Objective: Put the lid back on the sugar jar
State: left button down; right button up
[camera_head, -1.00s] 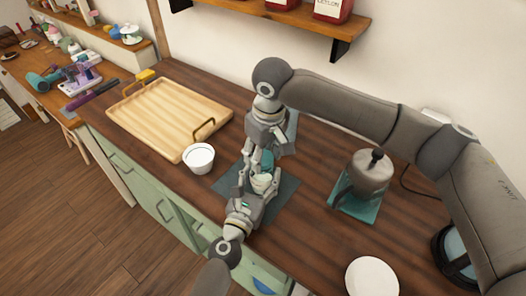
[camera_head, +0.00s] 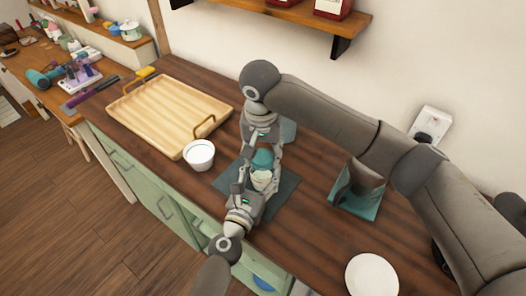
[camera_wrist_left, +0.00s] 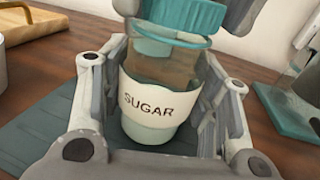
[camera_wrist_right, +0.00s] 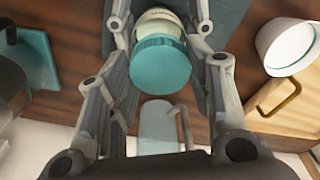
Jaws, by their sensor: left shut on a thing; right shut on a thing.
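The sugar jar (camera_wrist_left: 150,105), a glass jar with a white SUGAR label, stands upright between the fingers of my left gripper (camera_head: 256,186), which is shut on it. The jar is also in the head view (camera_head: 261,179), over the dark mat. The teal lid (camera_wrist_left: 190,14) is held over the jar's mouth by my right gripper (camera_head: 262,154), which is shut on it. The lid also shows in the right wrist view (camera_wrist_right: 160,66) between the fingers. In the left wrist view it sits slightly toward the right. I cannot tell whether lid and rim touch.
A white cup (camera_head: 199,154) stands left of the jar, by a wooden tray (camera_head: 165,112). A kettle (camera_head: 364,183) on a teal pad (camera_head: 343,205) is to the right, partly hidden by my right arm. A white plate (camera_head: 372,275) lies near the front edge. A dark mat (camera_head: 286,195) lies below.

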jog(key=m, duration=0.3)
jog(key=shift+a+m, duration=0.15)
jog(key=shift+m, duration=0.25)
jog(key=m+h, duration=0.1)
jog(key=m, duration=0.4)
jog(key=shift+m+g, duration=0.3)
jog(key=m, duration=0.4)
jog(key=shift+w+m+g, duration=0.1)
jog(key=shift+m+g, duration=0.2)
jog(key=m, duration=0.5)
jog(key=shift+m+g, duration=0.3)
jog(key=o, duration=0.6)
jog(key=shift+o, duration=0.2)
jog(key=shift+r, duration=2.25)
